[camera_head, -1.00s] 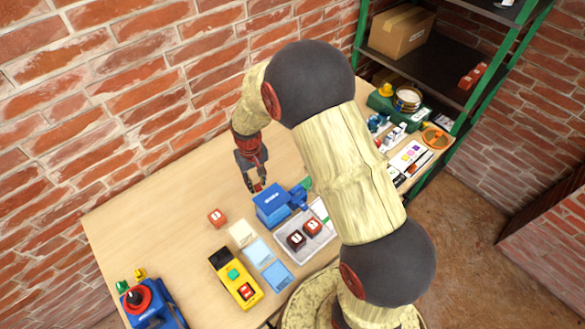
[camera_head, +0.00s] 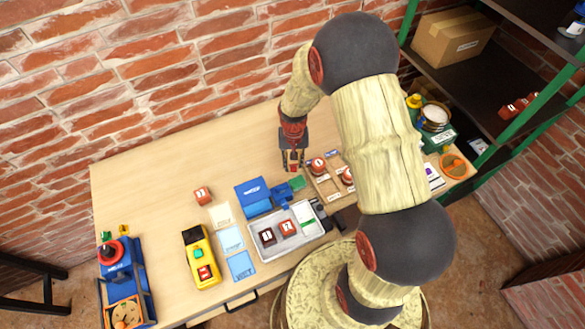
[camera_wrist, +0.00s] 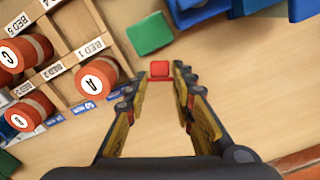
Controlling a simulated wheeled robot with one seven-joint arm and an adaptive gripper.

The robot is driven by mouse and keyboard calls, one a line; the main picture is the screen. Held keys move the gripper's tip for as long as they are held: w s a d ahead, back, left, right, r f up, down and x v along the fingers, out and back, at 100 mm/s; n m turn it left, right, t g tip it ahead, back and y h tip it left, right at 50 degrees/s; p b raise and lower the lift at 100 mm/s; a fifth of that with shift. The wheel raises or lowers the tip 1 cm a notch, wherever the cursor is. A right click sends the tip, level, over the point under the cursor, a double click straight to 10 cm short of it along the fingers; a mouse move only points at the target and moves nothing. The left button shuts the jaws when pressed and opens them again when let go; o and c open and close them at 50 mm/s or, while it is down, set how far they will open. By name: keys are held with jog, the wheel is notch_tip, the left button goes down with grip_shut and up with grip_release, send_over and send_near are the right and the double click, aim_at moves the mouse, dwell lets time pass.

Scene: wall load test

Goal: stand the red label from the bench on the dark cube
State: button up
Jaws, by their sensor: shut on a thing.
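My gripper (camera_head: 293,166) is over the back of the bench, to the right of the blue box. In the wrist view its fingers (camera_wrist: 160,76) are shut on a small red label (camera_wrist: 160,69), held at the fingertips. The label is too small to make out in the head view. The dark cube (camera_head: 267,236), dark brown-red with a white mark on top, sits in the grey tray (camera_head: 262,255), left of a red cube (camera_head: 287,228). Nothing is seen on top of the dark cube. My gripper is apart from it, farther back.
A wooden rack (camera_wrist: 62,62) with several orange-topped round pieces stands close to my gripper. A blue box (camera_head: 253,196) and a green block (camera_wrist: 149,33) are nearby. The back left bench is clear.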

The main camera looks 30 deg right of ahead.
aim_at(293, 168)
jog(key=shift+f+b, duration=0.3)
jog(key=shift+f, duration=1.55)
jog(key=shift+f, duration=0.15)
jog(key=o, duration=0.8)
